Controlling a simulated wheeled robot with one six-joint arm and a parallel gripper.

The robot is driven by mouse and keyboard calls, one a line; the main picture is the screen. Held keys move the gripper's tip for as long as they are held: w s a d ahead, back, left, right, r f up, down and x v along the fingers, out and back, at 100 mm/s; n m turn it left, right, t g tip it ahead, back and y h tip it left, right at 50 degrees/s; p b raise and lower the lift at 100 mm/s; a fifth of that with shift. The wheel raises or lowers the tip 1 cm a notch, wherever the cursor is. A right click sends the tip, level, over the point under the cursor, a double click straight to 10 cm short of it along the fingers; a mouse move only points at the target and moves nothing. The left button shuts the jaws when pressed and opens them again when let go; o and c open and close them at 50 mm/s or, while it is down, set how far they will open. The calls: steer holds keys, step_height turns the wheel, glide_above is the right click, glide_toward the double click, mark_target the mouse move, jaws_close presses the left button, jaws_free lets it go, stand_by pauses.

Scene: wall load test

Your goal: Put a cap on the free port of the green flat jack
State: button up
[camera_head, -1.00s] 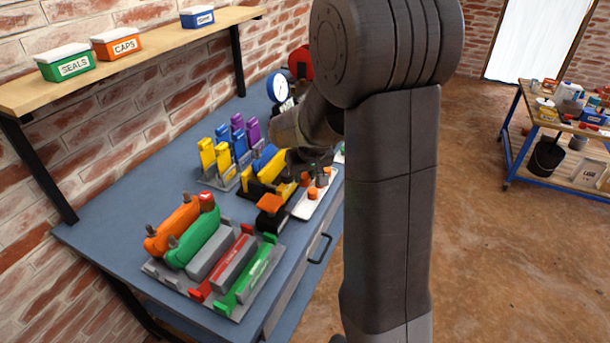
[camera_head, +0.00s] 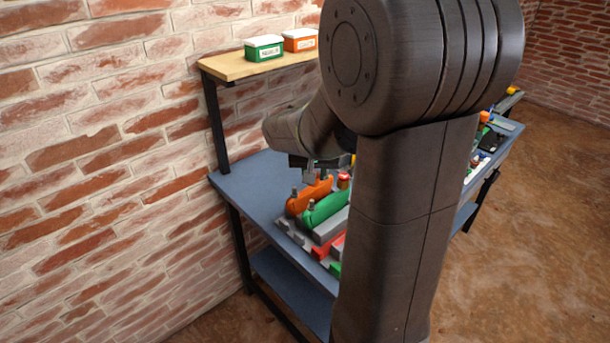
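The green flat jack (camera_head: 326,206) lies in a grey rack on the blue workbench, beside the orange flat jack (camera_head: 306,196). A grey upright port (camera_head: 311,204) stands at the green jack's near end. A red piece (camera_head: 343,180) shows around its far end; its exact seat is unclear. My gripper (camera_head: 318,178) is low over the far part of the orange jack, close to the green jack's far end. Its fingers are small and dark, and I cannot tell whether they are open or hold a cap. My arm hides much of the bench.
The blue workbench (camera_head: 254,180) is clear left of the rack. A wooden shelf (camera_head: 228,68) above it bears a green box (camera_head: 264,50) and an orange box (camera_head: 300,41). The brick wall stands close behind. Bare floor (camera_head: 560,200) lies to the right.

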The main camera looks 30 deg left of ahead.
steer(key=shift+s+a, duration=0.15)
steer(key=shift+s, duration=0.05)
steer(key=shift+f, duration=0.2)
steer(key=b, duration=0.4)
glide_above(312, 203)
steer(key=shift+f, duration=2.25)
steer(key=shift+f, duration=0.15)
steer(key=shift+f+b, duration=1.05)
steer(key=shift+f, duration=0.1)
steer(key=o, duration=1.3)
steer(key=shift+o, duration=0.2)
